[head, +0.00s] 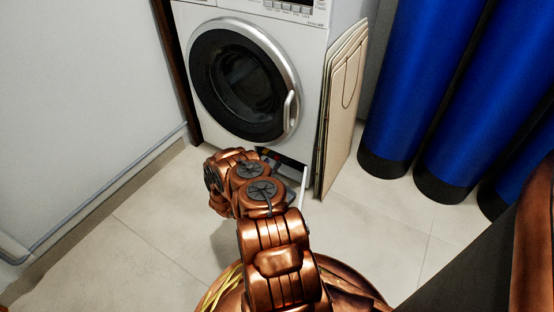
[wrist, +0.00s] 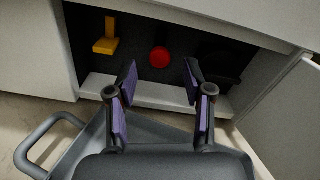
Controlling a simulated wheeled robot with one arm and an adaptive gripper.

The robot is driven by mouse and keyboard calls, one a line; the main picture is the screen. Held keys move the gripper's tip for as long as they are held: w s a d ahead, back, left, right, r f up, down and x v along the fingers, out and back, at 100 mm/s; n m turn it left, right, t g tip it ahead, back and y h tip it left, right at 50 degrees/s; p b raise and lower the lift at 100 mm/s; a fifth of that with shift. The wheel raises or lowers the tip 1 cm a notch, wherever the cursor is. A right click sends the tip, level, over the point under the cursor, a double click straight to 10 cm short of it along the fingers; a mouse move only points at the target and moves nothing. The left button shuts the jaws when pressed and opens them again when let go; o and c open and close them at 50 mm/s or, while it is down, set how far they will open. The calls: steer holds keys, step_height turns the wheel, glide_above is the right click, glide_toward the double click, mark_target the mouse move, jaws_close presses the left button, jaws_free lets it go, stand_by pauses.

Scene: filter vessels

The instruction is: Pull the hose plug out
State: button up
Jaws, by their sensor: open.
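In the wrist view, a round red plug (wrist: 160,57) sits in the dark recess low in the white washing machine (head: 255,60). It is probably the hose plug. A yellow L-shaped piece (wrist: 106,42) is left of it, and a dark round cap (wrist: 222,68) is on the right, partly behind a finger. My gripper (wrist: 160,80) is open and empty, with its purple-padded fingers pointing at the recess. The red plug shows beyond and between the fingertips, apparently not touched. In the head view my arm hides the gripper and most of the recess.
A small white door (wrist: 285,115) stands open at the recess's right. A grey tray (wrist: 62,150) with a handle lies below my gripper. Flat boards (head: 340,110) lean on the machine's right side, and blue cylinders (head: 415,80) stand farther right. The floor at left is clear.

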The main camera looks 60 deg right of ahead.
mark_target(276, 158)
steer(key=shift+w+d+b, duration=0.15)
steer(key=shift+d+b, duration=0.7)
steer(key=shift+d, duration=1.65)
steer(key=shift+c, duration=0.3)
jaws_close()
